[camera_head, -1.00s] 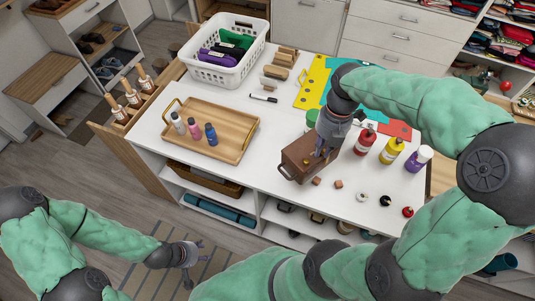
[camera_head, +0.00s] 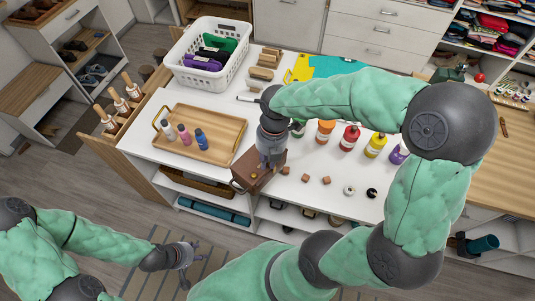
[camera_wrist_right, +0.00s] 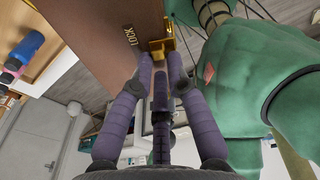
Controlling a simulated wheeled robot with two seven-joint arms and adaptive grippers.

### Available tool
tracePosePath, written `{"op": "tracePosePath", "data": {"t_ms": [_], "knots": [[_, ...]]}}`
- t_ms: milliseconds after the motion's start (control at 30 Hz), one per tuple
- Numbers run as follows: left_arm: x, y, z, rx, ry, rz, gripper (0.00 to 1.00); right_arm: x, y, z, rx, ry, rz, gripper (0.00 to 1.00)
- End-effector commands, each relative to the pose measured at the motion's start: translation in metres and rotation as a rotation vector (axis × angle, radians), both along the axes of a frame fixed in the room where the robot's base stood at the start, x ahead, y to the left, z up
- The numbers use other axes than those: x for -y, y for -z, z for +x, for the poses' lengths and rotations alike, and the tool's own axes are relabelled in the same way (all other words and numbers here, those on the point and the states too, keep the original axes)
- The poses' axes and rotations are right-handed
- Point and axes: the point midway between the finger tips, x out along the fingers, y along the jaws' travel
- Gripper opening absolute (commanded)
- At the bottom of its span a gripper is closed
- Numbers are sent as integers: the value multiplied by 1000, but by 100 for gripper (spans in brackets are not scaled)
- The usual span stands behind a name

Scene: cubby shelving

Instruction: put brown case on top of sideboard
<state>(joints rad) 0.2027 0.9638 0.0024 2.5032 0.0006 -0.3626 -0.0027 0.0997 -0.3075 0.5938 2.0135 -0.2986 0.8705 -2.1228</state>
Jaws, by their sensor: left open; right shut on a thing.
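The brown case (camera_head: 262,178) is a small box near the front edge of the white-topped unit (camera_head: 320,203), just right of the wooden tray. My right gripper (camera_head: 270,155) reaches down over it and is shut on it. In the right wrist view, the fingertips (camera_wrist_right: 160,66) close at a gold latch on the side of the case (camera_wrist_right: 105,30), which has "LOCK" printed on it. I cannot tell whether the case touches the unit's top. My left gripper (camera_head: 190,262) is open and empty, low over the floor. I cannot tell which furniture is the sideboard.
The tray (camera_head: 240,128) holds several small bottles. A white basket (camera_head: 186,77) stands behind it. Bottles, including a red one (camera_head: 349,138), small blocks (camera_head: 305,178) and rings stand to the right. A wooden counter (camera_head: 485,140) is at far right; white drawers (camera_head: 375,30) stand behind.

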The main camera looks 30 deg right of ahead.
Motion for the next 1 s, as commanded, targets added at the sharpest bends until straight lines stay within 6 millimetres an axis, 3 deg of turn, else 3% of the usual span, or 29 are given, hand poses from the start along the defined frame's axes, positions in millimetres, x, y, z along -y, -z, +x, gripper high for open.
{"op": "tracePosePath", "data": {"t_ms": [200,433,767,1000], "knots": [[0,2,0,0,0,0,43,27,21,38,-1,4,-1,0],[0,6,0,0,0,0,43,44,58,63,-1,2,-1,0],[0,8,0,0,0,0,43,53,76,76,0,1,0,0],[0,12,0,0,0,0,43,55,107,78,-2,0,0,0]]}}
